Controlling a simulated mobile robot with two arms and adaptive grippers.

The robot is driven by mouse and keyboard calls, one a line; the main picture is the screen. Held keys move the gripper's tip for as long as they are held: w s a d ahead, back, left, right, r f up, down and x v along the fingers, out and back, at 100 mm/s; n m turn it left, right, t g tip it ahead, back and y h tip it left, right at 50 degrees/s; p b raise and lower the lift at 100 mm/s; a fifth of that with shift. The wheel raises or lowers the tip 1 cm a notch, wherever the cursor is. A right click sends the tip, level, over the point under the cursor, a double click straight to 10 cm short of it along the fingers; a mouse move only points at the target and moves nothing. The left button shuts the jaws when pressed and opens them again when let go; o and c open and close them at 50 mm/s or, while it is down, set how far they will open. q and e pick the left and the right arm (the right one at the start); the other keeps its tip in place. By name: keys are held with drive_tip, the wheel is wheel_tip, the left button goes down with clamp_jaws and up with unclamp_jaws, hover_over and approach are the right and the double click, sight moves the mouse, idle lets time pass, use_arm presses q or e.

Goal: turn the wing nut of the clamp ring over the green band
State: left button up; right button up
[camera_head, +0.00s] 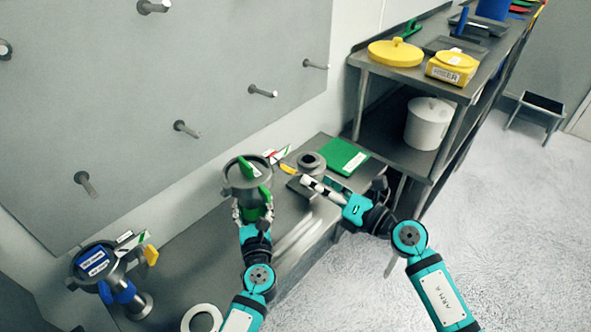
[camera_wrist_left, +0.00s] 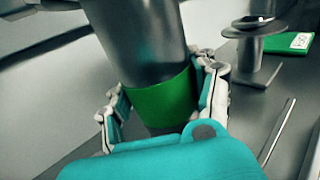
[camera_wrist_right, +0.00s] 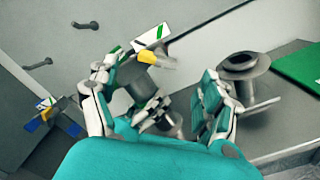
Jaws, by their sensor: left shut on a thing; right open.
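A grey metal sifter vessel (camera_head: 240,178) with green top parts stands on the bench, a green band (camera_head: 257,213) around its lower part. My left gripper (camera_head: 252,216) is shut around this band; the left wrist view shows its fingers on both sides of the green band (camera_wrist_left: 162,98). A yellow wing nut (camera_head: 288,169) sticks out at the right of the vessel's rim, beside white tags. It also shows in the right wrist view (camera_wrist_right: 146,57). My right gripper (camera_head: 308,185) is open, to the right of and slightly below the wing nut, apart from it.
A second vessel with a blue band (camera_head: 122,291) stands at the left. A grey flanged part (camera_head: 311,162) and a green plate (camera_head: 344,157) lie behind my right gripper. A white ring (camera_head: 202,318) lies in front. A shelf (camera_head: 400,80) rises at the back right.

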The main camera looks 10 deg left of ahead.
sight(297, 172)
drive_tip(key=x, duration=0.7)
drive_tip(key=c, duration=1.2)
